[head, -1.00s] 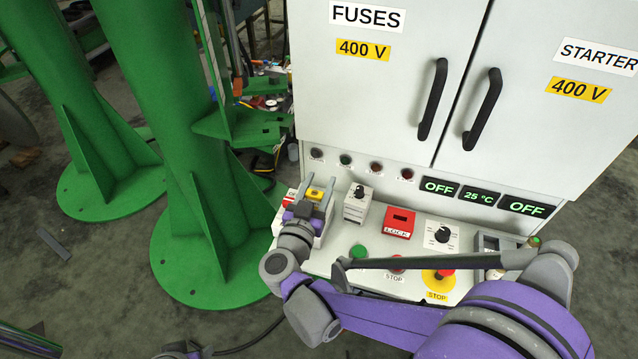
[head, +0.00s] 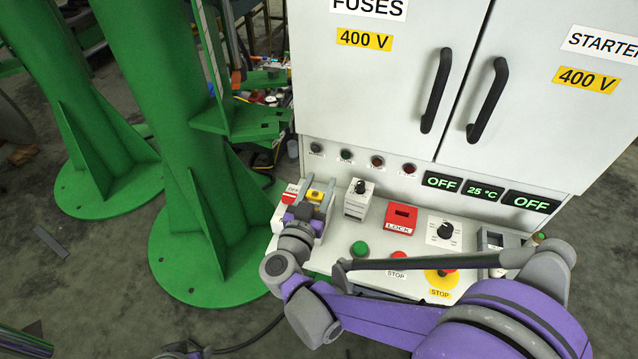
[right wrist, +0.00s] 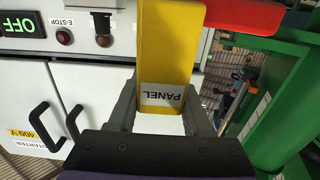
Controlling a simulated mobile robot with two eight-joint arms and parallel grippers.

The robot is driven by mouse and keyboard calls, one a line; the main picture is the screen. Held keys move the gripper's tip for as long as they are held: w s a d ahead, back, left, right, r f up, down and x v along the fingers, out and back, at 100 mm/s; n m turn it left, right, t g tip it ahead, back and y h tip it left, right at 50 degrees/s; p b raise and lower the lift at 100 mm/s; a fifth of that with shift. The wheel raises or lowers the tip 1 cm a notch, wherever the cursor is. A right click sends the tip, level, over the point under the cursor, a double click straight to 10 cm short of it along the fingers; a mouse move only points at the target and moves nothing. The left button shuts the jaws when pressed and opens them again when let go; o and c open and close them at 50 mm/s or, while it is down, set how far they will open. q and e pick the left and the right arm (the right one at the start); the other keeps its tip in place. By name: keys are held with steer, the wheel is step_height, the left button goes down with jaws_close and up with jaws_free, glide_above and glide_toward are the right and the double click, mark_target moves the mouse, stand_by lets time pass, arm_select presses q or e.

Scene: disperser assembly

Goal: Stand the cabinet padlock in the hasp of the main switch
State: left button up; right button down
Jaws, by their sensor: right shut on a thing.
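My right gripper (head: 318,190) is shut on the yellow padlock (head: 315,195) at the left end of the sloping control desk. In the right wrist view the padlock (right wrist: 166,60) is a yellow block between the two fingers, with a white PANEL label that reads upside down. Its far end runs out of the picture, so its shackle is hidden. The main switch (head: 291,190), with a red and white OFF label, is right beside the padlock. A red part (right wrist: 245,14) shows behind the padlock in the wrist view. I cannot make out the hasp or any contact. Part of my left arm shows at the bottom edge, its jaws unclear.
A white selector box (head: 358,203) and a red LOCK box (head: 401,217) stand to the right of the gripper. Farther right are a rotary knob (head: 445,231), push buttons and a yellow STOP button (head: 440,282). A green column (head: 180,170) stands close on the left.

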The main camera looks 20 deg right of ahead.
steer(key=shift+f+b, duration=0.75)
steer(key=shift+f, duration=0.35)
steer(key=shift+c, duration=1.2)
jaws_free()
steer(key=v, duration=1)
steer(key=shift+s+a+p, duration=0.25)
steer(key=shift+s+p, duration=0.1)
steer(key=shift+p, duration=0.1)
